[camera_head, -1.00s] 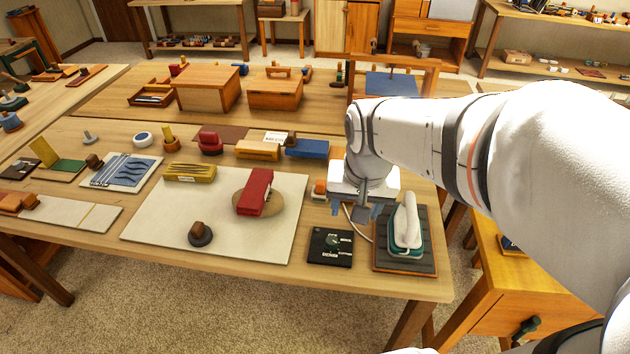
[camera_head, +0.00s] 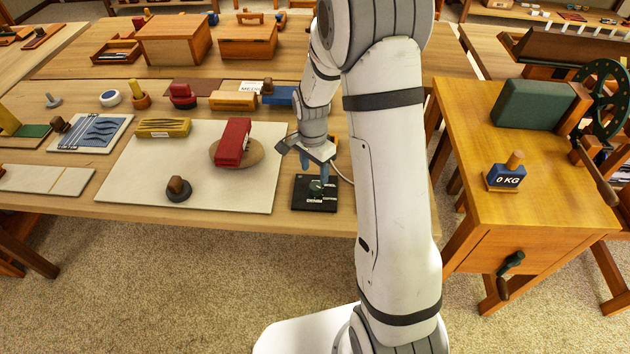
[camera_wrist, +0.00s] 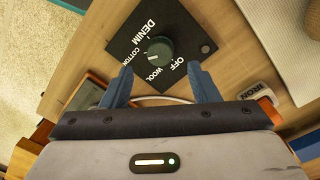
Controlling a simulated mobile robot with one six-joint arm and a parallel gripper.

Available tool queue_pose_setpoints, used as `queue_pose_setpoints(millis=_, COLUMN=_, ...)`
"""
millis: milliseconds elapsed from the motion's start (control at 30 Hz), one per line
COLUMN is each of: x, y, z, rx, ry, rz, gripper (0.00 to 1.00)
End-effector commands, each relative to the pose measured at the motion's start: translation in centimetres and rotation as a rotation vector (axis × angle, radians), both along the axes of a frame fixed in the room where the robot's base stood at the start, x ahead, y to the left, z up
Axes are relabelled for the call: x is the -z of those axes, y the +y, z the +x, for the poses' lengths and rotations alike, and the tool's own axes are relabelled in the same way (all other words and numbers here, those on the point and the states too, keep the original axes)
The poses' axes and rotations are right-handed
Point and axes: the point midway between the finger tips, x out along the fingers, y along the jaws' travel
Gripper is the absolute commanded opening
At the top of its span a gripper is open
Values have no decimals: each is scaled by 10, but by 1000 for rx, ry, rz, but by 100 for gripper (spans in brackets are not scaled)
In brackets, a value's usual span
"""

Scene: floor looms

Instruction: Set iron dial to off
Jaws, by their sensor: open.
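The iron dial is a dark green round knob (camera_wrist: 159,50) on a black square panel (camera_wrist: 192,36). The panel carries the words DENIM, COTTON, WOOL and OFF. I cannot tell for sure which word the knob's mark points to. In the head view the panel (camera_head: 324,203) lies near the table's front edge, with the knob (camera_head: 316,187) partly behind my fingers. My gripper (camera_wrist: 159,68) is open and empty, its blue fingers on either side of the knob's near edge in the picture; contact cannot be told. It also shows above the panel in the head view (camera_head: 320,170).
A cream board (camera_head: 235,195) with a red object (camera_head: 233,141) lies left of the panel. An IRON label (camera_wrist: 257,91) is right of my fingers in the wrist view. My arm hides the table right of the panel. A wooden side table (camera_head: 540,208) stands further right.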

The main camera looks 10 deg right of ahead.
Motion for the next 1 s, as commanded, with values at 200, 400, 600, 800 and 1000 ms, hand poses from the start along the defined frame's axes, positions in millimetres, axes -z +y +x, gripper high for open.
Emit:
queue_pose_setpoints(millis=200, x=35, y=-1, z=-2, rx=-1, ry=4, rz=0, gripper=55)
queue_pose_setpoints(millis=400, x=52, y=-1, z=-2, rx=-2, ry=1, rz=0, gripper=55)
queue_pose_setpoints(millis=600, x=54, y=-1, z=-2, rx=-3, ry=0, rz=0, gripper=55)
queue_pose_setpoints(millis=800, x=53, y=0, z=-2, rx=-3, ry=0, rz=0, gripper=46)
queue_pose_setpoints(millis=1000, x=53, y=0, z=-2, rx=-4, ry=0, rz=0, gripper=30)
